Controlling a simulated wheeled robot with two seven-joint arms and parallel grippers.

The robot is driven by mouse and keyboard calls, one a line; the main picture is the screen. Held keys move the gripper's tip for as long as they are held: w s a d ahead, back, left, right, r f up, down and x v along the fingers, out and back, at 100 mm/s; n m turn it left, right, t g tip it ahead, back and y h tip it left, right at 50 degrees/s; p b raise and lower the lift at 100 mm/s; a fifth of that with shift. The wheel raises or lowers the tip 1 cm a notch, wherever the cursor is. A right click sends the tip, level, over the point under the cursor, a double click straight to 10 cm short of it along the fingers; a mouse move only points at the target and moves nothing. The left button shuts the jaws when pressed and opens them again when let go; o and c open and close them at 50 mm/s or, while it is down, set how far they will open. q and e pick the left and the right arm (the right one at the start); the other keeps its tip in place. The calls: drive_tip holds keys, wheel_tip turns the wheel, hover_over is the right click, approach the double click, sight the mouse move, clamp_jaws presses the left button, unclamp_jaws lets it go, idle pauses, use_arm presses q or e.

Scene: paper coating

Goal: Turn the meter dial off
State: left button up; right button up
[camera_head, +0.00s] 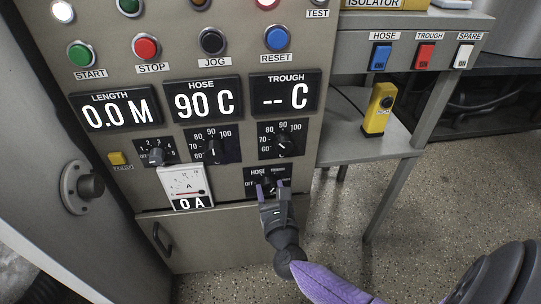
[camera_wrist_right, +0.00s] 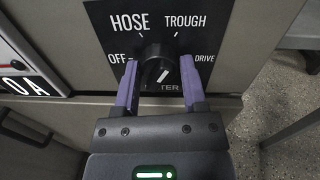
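The meter dial (camera_head: 267,183) is a black round knob on a black plate low on the grey panel. In the right wrist view the dial (camera_wrist_right: 155,58) has the labels OFF, HOSE, TROUGH and DRIVE around it, and part of a word, "TER", shows below. Its white mark leans up and to the right, roughly toward TROUGH. My right gripper (camera_head: 270,192) is open in front of the dial. In the right wrist view the purple fingers of the gripper (camera_wrist_right: 158,85) stand on either side of the knob, with small gaps. My left gripper is out of view.
An ammeter (camera_head: 186,187) reading 0 A sits left of the dial. Other knobs (camera_head: 213,150) and (camera_head: 283,143) and lit displays (camera_head: 204,99) are above. A grey shelf (camera_head: 365,140) with a yellow switch box (camera_head: 379,108) stands to the right. Speckled floor (camera_head: 430,200) lies open at right.

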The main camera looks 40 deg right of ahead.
clamp_jaws()
drive_tip(key=n+p, duration=0.2)
drive_tip(key=n, duration=0.4)
drive_tip(key=shift+a+r, duration=0.1)
drive_tip(key=n+p, duration=0.2)
drive_tip(key=n, duration=0.2)
drive_tip(key=shift+g, duration=0.3)
drive_tip(key=n+p, duration=0.1)
drive_tip(key=n, duration=0.3)
drive_tip(key=shift+n+h, duration=0.3)
drive_tip(key=shift+n, duration=0.1)
drive_tip(key=n+p, duration=0.1)
drive_tip(key=n, duration=0.3)
drive_tip(key=shift+a+g, duration=0.1)
drive_tip(key=shift+g, duration=0.2)
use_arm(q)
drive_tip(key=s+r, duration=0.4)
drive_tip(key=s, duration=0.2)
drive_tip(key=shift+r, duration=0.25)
use_arm(e)
drive_tip(key=shift+n, duration=1.9)
drive_tip(key=shift+f+n, duration=0.2)
drive_tip(key=shift+n, duration=0.1)
